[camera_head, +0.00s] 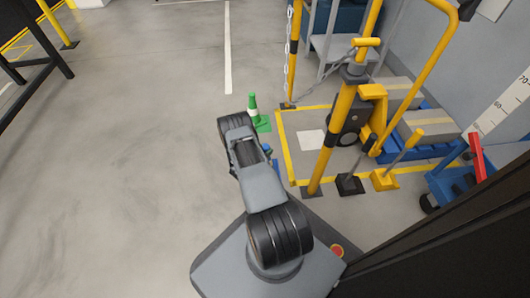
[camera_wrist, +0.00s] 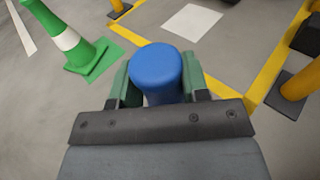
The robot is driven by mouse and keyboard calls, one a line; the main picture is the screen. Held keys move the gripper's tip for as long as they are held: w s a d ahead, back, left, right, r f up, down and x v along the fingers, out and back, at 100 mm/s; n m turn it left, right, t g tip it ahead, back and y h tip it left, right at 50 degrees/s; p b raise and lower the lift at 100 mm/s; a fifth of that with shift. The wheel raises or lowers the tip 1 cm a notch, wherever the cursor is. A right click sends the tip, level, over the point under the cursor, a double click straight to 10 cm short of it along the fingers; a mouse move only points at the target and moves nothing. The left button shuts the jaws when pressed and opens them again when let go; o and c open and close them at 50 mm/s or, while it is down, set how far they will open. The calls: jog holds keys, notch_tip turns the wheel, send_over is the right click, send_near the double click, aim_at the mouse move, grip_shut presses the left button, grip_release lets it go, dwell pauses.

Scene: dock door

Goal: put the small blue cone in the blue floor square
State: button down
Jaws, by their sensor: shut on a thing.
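My gripper (camera_wrist: 158,82) is shut on a blue thing with a rounded top, the small blue cone (camera_wrist: 156,66) as far as I can tell. It sits between the two green fingers in the wrist view, and its lower part is hidden. In the head view only bits of blue (camera_head: 274,163) show beside my arm, which hides most of the gripper. I cannot make out a blue floor square in either view.
A green cone with a white band (camera_head: 253,108) stands on a green patch (camera_wrist: 100,62) close by. A yellow-lined floor area with a white square (camera_head: 311,140) lies to the right. A yellow post (camera_head: 338,130) stands at its edge. Open floor lies left.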

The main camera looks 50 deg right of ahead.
jog(key=shift+r, duration=0.1)
jog(key=c, duration=0.6)
grip_release()
